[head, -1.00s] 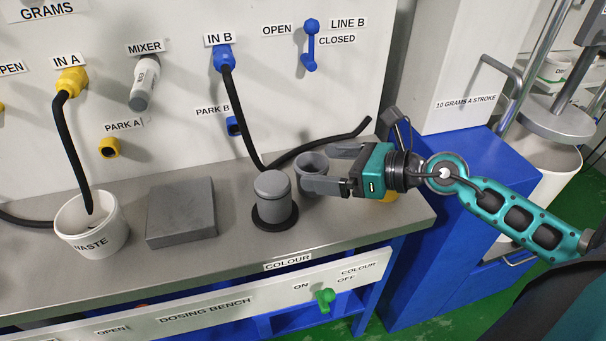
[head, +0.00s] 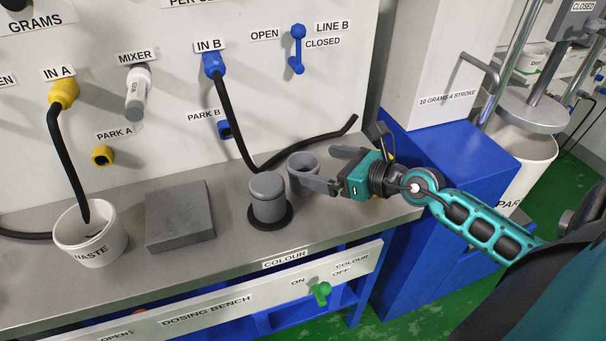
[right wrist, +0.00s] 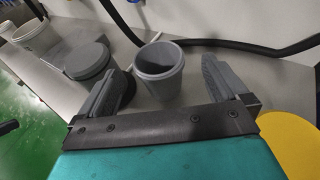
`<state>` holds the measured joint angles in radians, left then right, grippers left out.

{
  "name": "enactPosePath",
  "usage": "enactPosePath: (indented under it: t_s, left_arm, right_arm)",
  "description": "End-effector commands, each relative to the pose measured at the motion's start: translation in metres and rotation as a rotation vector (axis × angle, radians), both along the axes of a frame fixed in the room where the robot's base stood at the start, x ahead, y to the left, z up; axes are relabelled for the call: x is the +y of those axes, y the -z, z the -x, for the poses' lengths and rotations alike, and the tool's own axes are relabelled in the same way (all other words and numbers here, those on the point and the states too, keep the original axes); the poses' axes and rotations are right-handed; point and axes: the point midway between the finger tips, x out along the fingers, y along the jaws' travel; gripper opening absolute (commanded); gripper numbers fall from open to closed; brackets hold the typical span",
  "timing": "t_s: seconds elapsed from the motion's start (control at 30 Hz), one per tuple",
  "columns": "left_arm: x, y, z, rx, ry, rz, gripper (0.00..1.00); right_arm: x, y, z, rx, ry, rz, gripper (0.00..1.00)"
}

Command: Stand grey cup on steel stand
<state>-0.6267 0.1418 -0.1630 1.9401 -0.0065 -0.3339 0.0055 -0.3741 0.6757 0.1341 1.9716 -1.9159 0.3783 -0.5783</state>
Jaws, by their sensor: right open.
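The grey cup (head: 302,180) stands upright and empty on the steel bench, right of a lidded grey cylinder. My right gripper (head: 322,169) is open beside the cup, coming in from the right, with the near finger in front of part of it. In the right wrist view the cup (right wrist: 158,72) lies ahead between the spread fingers, with gaps on both sides. A flat dark grey square block (head: 180,216) lies on the bench to the left; I cannot tell whether it is the steel stand. My left gripper is not in view.
The lidded grey cylinder (head: 268,200) stands on a black ring close left of the cup, near the gripper. A black hose (head: 310,147) runs behind the cup. A white waste bucket (head: 92,240) stands at far left. Bench around the block is bare.

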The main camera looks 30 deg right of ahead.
Motion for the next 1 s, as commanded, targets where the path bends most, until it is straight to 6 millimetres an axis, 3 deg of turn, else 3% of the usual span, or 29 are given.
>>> enactPosePath:
  t_s: [0.27, 0.63, 0.93, 1.0]
  left_arm:
    - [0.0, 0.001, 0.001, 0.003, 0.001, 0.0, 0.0]
    - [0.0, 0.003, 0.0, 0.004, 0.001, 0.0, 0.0]
    - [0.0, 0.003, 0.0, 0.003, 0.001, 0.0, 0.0]
    - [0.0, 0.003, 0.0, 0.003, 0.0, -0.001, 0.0]
  right_arm:
    - [0.006, 0.004, -0.013, 0.0, -0.001, 0.0, 1.0]
    - [0.022, 0.018, -0.05, -0.002, 0.0, -0.002, 1.0]
    - [0.024, 0.02, -0.053, 0.001, -0.002, 0.0, 1.0]
    - [0.024, 0.02, -0.053, 0.001, -0.002, 0.0, 0.95]
